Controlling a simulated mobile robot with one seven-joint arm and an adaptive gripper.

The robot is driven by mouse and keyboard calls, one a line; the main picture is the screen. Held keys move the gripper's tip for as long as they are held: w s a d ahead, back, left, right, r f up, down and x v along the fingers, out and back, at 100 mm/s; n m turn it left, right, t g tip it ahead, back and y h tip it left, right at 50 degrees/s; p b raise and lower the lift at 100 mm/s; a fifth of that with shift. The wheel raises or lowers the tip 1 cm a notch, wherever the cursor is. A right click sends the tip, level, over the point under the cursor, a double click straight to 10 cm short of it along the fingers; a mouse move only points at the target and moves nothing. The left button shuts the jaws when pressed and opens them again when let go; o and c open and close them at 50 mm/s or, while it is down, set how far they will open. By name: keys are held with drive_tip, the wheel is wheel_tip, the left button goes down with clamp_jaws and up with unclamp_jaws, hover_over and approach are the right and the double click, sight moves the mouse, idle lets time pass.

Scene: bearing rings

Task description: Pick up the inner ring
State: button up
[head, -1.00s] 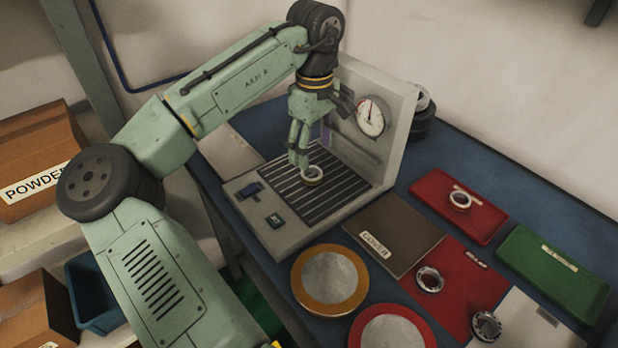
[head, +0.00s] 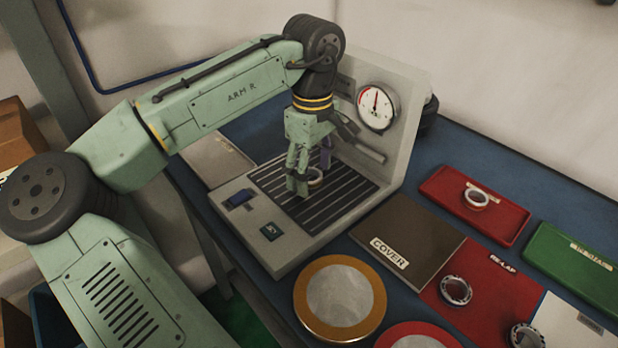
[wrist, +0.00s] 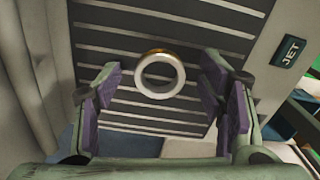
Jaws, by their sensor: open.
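A pale, plain ring with a brassy edge (head: 315,177), the likely inner ring, lies flat on the slotted plate (head: 350,190) of the gauge stand. My gripper (head: 308,180) is open, pointing down, low over the plate at the ring. In the head view one finger partly hides the ring. The wrist view shows the ring (wrist: 160,75) between the purple finger pads of my gripper (wrist: 162,80), with a gap on each side. I cannot tell how high the fingertips are above the plate.
The stand's upright wall with a dial gauge (head: 375,107) rises close behind my gripper. To the right are a cover plate (head: 400,235), a red tray (head: 440,185) holding another ring, a red mat (head: 500,300) with a bearing, and a green tray (head: 575,262).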

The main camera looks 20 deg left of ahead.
drive_tip(key=shift+c, duration=0.6)
drive_tip(key=c, duration=1.3)
drive_tip(key=shift+r, duration=0.1)
